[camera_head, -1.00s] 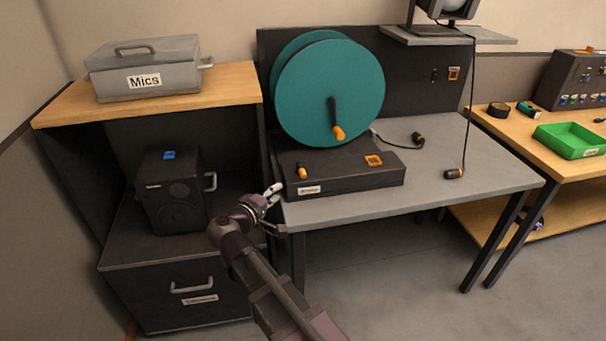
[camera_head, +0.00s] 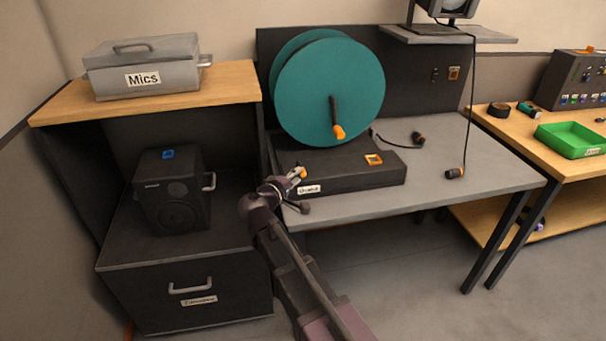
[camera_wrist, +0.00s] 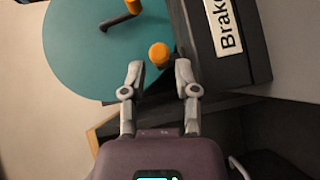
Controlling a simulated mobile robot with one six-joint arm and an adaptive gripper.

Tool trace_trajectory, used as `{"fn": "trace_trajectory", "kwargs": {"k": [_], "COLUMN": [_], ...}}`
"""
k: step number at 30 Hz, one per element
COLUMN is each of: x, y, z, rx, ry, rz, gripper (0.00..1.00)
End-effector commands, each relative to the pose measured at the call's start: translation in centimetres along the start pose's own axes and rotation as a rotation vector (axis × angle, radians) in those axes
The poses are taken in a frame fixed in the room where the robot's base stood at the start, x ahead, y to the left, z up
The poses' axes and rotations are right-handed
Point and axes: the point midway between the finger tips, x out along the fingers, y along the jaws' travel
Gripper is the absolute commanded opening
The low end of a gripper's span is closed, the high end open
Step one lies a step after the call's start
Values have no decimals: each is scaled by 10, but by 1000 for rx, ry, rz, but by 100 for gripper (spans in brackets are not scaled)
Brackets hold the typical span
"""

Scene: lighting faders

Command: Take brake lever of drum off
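The teal cable drum (camera_head: 330,92) stands on a dark base box (camera_head: 350,170) on the grey table. A dark crank with an orange knob (camera_head: 338,131) is on its face. The brake lever has an orange tip (camera_head: 297,172) at the left of the base; my gripper partly covers it in the head view. In the wrist view the orange lever tip (camera_wrist: 159,54) is just beyond and between the fingertips. My gripper (camera_wrist: 159,72) is open, its two fingers apart with nothing between them. A label reading "Brake" (camera_wrist: 228,30) is on the base, right of the lever tip in the wrist view.
A dark speaker box (camera_head: 175,190) stands on the left cabinet, below a grey "Mics" case (camera_head: 145,68). Cable ends with dark plugs (camera_head: 418,139) lie on the table right of the drum. The table's right half (camera_head: 490,165) is mostly clear.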

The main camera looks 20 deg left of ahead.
Motion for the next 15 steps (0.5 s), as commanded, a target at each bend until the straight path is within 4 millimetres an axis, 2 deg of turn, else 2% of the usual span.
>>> {"fn": "trace_trajectory", "kwargs": {"k": [6,15], "x": [26,36], "y": [-1,0], "z": [-1,0], "rx": [0,0], "ry": [0,1], "rz": [0,0], "gripper": [40,40]}}
